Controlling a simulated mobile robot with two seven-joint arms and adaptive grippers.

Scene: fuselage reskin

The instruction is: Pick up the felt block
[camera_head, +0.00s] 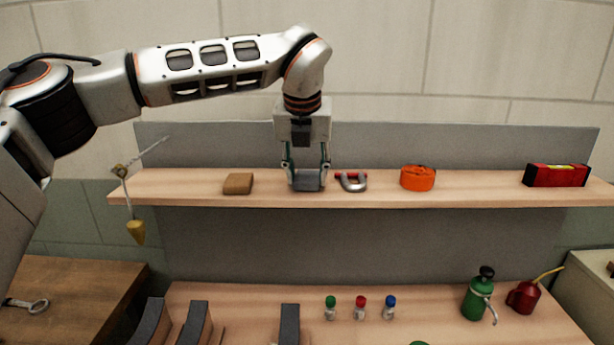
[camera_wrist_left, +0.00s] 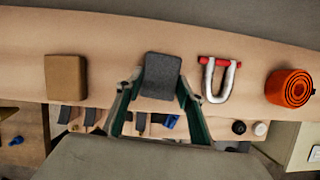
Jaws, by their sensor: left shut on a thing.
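The felt block (camera_head: 307,181) is a dark grey block on the wooden shelf (camera_head: 460,194). My left gripper (camera_head: 306,172) comes down over it from above, and its green fingers are shut on the block, one on each side. In the left wrist view the grey block (camera_wrist_left: 160,76) sits between the two fingertips of the left gripper (camera_wrist_left: 158,95). The block looks to be at shelf level; I cannot tell whether it still touches the shelf. My right gripper does not show.
On the shelf, a brown block (camera_head: 238,184) stands left of the gripper. A shackle with a red pin (camera_head: 352,183) is close on the right, then an orange strap roll (camera_head: 418,178) and a red level (camera_head: 556,175). A plumb bob (camera_head: 136,231) hangs at the shelf's left end.

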